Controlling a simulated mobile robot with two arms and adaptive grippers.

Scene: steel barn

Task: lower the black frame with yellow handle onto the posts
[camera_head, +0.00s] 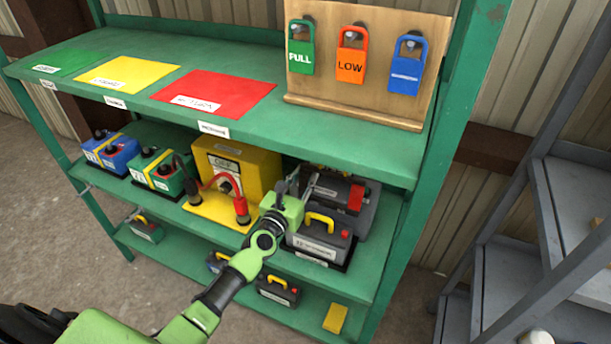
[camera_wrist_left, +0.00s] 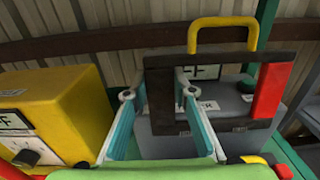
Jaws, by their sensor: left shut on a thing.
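The black frame (camera_wrist_left: 219,58) with a yellow handle (camera_wrist_left: 222,22) is upright in the left wrist view, in front of a grey battery (camera_wrist_left: 185,145). Its right limb carries a red block (camera_wrist_left: 270,90). My left gripper (camera_wrist_left: 165,108) is shut on the frame's left limb, between its two teal fingers. In the head view my left gripper (camera_head: 305,188) reaches over the middle shelf to the large dark battery (camera_head: 375,215) at the right. The posts under the frame are hidden or too small to tell, and I cannot tell whether the frame touches them. My right gripper is not in view.
A yellow box (camera_head: 240,163) with cables stands left of the gripper. A smaller battery with a yellow handle (camera_head: 320,240) stands in front. The green upper shelf (camera_head: 250,120) hangs close above, and a green rack post (camera_head: 440,130) stands at the right.

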